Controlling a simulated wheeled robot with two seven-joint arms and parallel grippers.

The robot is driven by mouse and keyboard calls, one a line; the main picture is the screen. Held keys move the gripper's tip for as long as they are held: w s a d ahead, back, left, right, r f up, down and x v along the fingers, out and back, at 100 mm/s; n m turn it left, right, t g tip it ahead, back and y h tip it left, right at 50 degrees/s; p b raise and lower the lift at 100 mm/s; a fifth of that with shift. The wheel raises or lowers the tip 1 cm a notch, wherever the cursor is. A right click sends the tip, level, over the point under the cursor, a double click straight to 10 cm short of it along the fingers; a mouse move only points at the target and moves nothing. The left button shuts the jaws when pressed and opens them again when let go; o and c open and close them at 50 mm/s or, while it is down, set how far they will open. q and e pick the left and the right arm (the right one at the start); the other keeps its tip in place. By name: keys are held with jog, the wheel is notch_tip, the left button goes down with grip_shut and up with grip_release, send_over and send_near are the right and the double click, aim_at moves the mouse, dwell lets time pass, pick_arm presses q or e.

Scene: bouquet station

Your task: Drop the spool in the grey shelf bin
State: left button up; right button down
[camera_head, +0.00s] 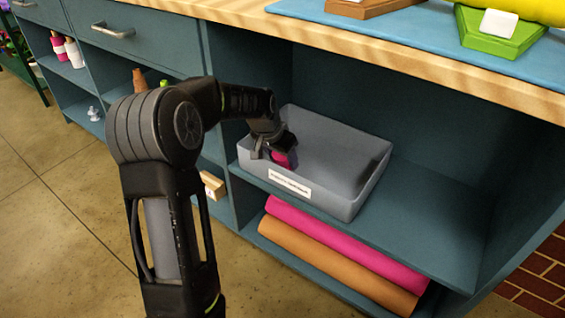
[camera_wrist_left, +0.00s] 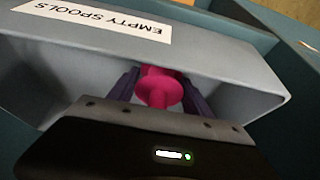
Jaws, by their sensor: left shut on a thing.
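The grey bin (camera_head: 345,207) stands on the open shelf under the counter, with a white label on its front. In the left wrist view the bin (camera_wrist_left: 215,60) shows close ahead, its label (camera_wrist_left: 95,22) reading "EMPTY SPOOLS". My left gripper (camera_head: 272,152) reaches over the bin's left end. It is shut on a magenta spool (camera_head: 284,160), which shows between the two fingers in the left wrist view (camera_wrist_left: 158,88). The spool is at the left part of the bin's opening; whether it touches the bin is hidden. My right gripper is in neither view.
The shelf (camera_head: 430,210) is bare right of the bin. Magenta and brown rolls (camera_head: 340,262) lie on the shelf below. The wooden counter edge (camera_head: 400,60) overhangs above. Cubbies on the left hold bottles (camera_head: 74,52) and a small wooden block (camera_head: 212,185).

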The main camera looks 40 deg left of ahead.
pick_arm(q)
jog(key=shift+f, duration=0.3)
jog(key=shift+f, duration=0.15)
jog(key=o, duration=1.6)
jog(key=shift+c, duration=0.2)
jog(key=shift+s+r, duration=0.1)
jog(key=shift+r, duration=0.45)
jog(key=p+v, duration=0.4)
jog(key=v, duration=0.7)
jog(key=shift+s, duration=0.15)
